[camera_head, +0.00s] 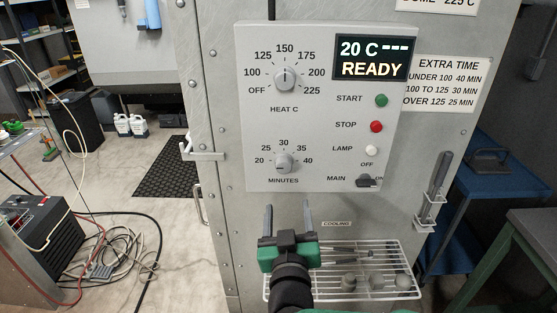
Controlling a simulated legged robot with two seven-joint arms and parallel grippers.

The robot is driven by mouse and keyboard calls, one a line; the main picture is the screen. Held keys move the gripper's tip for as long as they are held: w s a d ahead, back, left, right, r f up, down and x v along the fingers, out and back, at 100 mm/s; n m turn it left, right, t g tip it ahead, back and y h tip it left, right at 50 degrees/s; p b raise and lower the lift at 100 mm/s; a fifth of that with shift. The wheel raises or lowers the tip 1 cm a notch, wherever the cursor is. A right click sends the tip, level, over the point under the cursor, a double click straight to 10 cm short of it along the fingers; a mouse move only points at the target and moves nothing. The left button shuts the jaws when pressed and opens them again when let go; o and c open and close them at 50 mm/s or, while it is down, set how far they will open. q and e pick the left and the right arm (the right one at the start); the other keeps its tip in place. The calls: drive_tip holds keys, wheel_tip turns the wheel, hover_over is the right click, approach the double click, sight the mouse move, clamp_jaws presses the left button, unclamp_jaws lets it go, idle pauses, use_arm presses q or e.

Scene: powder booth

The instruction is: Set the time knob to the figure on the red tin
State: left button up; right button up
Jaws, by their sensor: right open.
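The time knob (283,163), labelled MINUTES, sits low on the grey control panel (252,120). Its scale runs 20, 25, 30, 35, 40; its pointer is too small to read surely. My right gripper (287,206) is open and empty, fingers pointing up, below the panel and apart from the knob. The heat knob (285,80) is above the time knob, its scale running from OFF to 225. The display (371,58) reads 20 C, dashes and READY. I see no red tin here. My left gripper is not in view.
Start (381,100), stop (376,127) and lamp (372,150) buttons and the main switch (368,181) line the panel's right. An EXTRA TIME sign (440,85) hangs beside it. A wire cooling rack (410,258) with small items lies below, beside my right arm.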

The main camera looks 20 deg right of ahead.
sight(284, 170)
drive_tip(key=p+x, duration=0.5)
drive_tip(key=x, duration=0.9)
drive_tip(key=shift+w+f, duration=0.1)
drive_tip(key=shift+w, duration=0.6)
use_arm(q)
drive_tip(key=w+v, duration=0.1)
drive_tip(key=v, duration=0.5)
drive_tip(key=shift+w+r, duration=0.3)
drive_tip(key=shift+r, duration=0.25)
use_arm(e)
drive_tip(key=shift+c, duration=0.2)
clamp_jaws()
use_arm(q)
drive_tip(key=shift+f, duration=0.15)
